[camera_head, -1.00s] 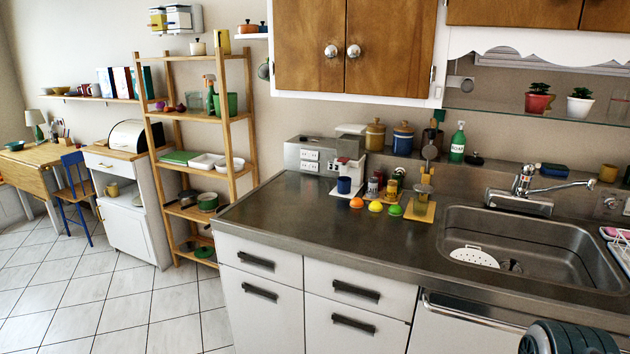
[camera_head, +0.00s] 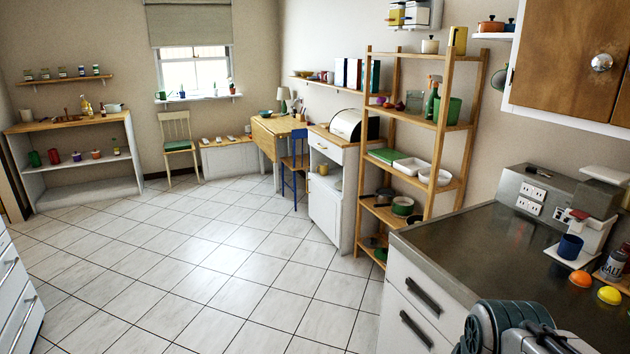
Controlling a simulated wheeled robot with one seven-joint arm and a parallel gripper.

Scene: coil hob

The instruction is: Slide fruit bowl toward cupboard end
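A small teal bowl (camera_head: 268,114) sits on the wooden drop-leaf table (camera_head: 270,134) in the far corner. It is too small to tell whether it holds fruit, and no bowl in view is clearly a fruit bowl. Part of my arm shows at the bottom right, over the counter's front edge. My gripper's fingers are not in view, far from the table.
A broad tiled floor (camera_head: 205,245) lies clear between the counters and far wall. A wooden rack (camera_head: 449,165) stands beside the steel counter (camera_head: 480,247). A green-seated chair (camera_head: 178,140) and low shelf unit (camera_head: 72,150) are at the back left.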

